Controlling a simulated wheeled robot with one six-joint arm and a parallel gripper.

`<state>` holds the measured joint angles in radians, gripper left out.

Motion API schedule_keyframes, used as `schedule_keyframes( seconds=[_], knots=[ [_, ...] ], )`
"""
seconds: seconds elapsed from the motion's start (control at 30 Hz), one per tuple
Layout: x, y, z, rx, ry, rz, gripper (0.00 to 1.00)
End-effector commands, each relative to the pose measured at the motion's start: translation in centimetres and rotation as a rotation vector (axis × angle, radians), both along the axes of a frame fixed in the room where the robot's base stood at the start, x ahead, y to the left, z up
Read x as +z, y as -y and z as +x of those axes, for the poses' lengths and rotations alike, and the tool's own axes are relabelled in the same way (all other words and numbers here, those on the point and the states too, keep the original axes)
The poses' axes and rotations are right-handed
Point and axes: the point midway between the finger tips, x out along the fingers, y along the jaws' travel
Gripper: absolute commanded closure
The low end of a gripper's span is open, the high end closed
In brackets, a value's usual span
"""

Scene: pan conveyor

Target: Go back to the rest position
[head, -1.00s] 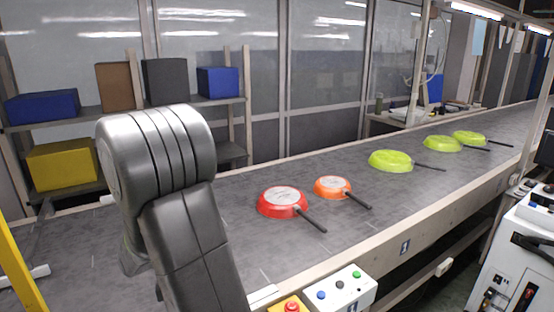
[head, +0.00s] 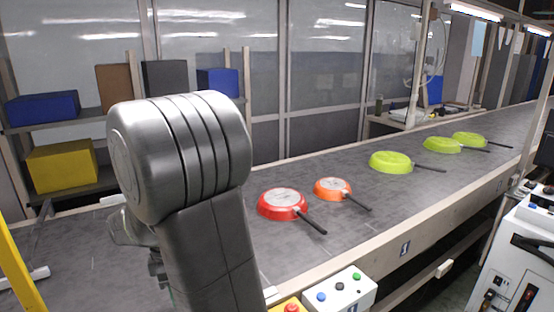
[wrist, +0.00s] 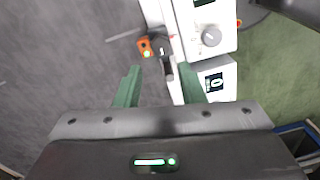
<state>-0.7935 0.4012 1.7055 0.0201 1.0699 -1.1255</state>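My gripper (wrist: 158,84) shows in the wrist view with two green fingers apart and nothing visibly held between them. In the head view my thick grey arm fills the left foreground and mostly hides the gripper. A red pan (head: 284,205) and an orange pan (head: 333,189) lie upside down on the grey conveyor (head: 300,240), right of my arm and apart from it. Three yellow-green pans, the nearest of them (head: 391,162), lie farther along the belt.
A control box (head: 340,289) with coloured buttons sits at the conveyor's near edge, close to my arm. A white machine (head: 518,250) stands at the right. Shelves with boxes (head: 62,166) stand behind the belt, and a yellow post (head: 18,262) rises at the far left.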

Motion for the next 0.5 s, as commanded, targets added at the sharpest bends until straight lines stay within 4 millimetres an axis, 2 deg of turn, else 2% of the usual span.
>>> schedule_keyframes(
  seconds=[0.03, 0.27, 0.3, 0.5],
  knots=[
    [1.2, -0.1, 0.1, 0.000, 0.004, 0.004, 0.64],
    [5.8, -0.1, 0.3, 0.000, 0.004, 0.004, 0.64],
    [4.2, 0.0, 0.1, 0.000, -0.005, -0.004, 0.64],
    [0.0, 0.1, -0.1, 0.000, -0.004, -0.004, 0.64]
  ],
)
